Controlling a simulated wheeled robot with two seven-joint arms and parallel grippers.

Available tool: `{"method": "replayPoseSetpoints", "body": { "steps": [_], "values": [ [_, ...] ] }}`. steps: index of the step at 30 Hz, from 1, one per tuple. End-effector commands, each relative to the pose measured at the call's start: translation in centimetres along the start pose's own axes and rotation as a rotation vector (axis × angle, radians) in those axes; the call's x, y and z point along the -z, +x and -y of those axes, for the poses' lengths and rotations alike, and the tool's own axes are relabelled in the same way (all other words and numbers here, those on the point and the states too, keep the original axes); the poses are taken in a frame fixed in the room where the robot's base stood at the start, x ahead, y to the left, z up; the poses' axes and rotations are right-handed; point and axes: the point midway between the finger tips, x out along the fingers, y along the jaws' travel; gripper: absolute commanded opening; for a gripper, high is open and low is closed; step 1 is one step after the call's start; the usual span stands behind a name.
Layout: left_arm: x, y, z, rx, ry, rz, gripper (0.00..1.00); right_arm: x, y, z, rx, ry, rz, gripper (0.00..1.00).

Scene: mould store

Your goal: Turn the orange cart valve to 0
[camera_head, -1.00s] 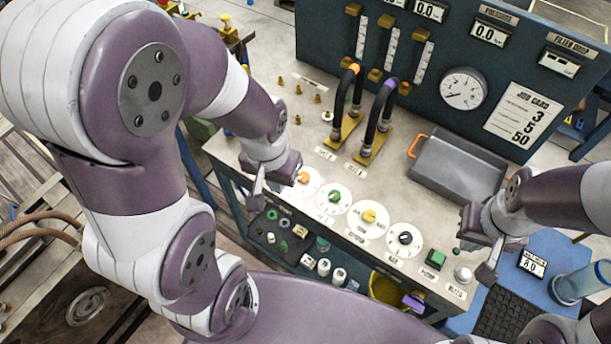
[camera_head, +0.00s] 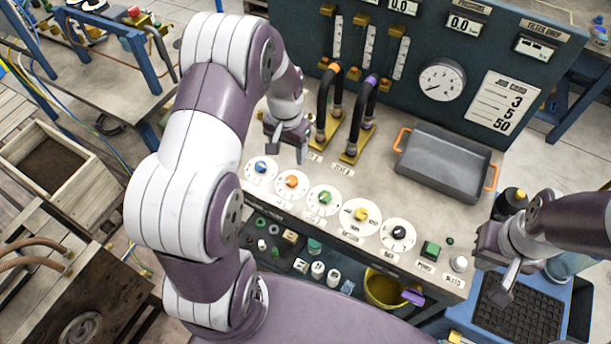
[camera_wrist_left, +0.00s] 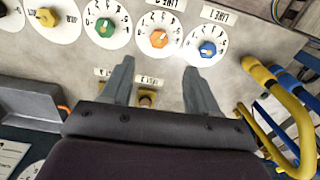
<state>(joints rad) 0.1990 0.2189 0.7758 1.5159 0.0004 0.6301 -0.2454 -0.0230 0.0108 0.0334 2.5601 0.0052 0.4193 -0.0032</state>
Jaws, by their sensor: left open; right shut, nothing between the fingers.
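The orange valve knob (camera_head: 291,181) sits on a round white numbered dial on the bench top, second from the left in the dial row. It also shows in the left wrist view (camera_wrist_left: 158,39), with its dial upside down; I cannot read its setting for sure. My left gripper (camera_head: 288,146) is open and empty above the bench, behind the dials and near the hoses. In the left wrist view its spread fingers (camera_wrist_left: 159,68) flank the orange knob in the picture, apart from it. My right gripper (camera_head: 503,272) is shut and empty beyond the bench's right end.
Blue (camera_head: 261,167), green (camera_head: 325,197), yellow (camera_head: 361,214) and black (camera_head: 398,232) knobs share the row. Two looped hoses (camera_head: 365,115) stand behind. A grey tray (camera_head: 445,165) with orange handles lies right. A gauge panel (camera_head: 430,30) closes the back.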

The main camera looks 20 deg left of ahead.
Motion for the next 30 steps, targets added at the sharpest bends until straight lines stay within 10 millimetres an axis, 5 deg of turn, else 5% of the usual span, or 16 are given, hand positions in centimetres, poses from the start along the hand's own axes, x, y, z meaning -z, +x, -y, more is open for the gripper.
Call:
{"method": "replayPoseSetpoints", "body": {
  "steps": [5, 18, 30],
  "values": [
    [0.2, 1.4, 0.0, -0.002, 0.051, 0.008, 0.60, 0.1, -0.6, 0.0, 0.000, 0.000, 0.000, 0.00],
    [0.3, 11.1, 0.0, -0.001, 0.050, 0.003, 0.60, 0.3, -2.3, 0.0, 0.000, 0.000, 0.000, 0.00],
    [0.3, 12.1, 0.0, 0.000, 0.049, 0.001, 0.57, 0.3, -2.3, 0.0, 0.000, 0.000, 0.000, 0.00]
  ]
}}
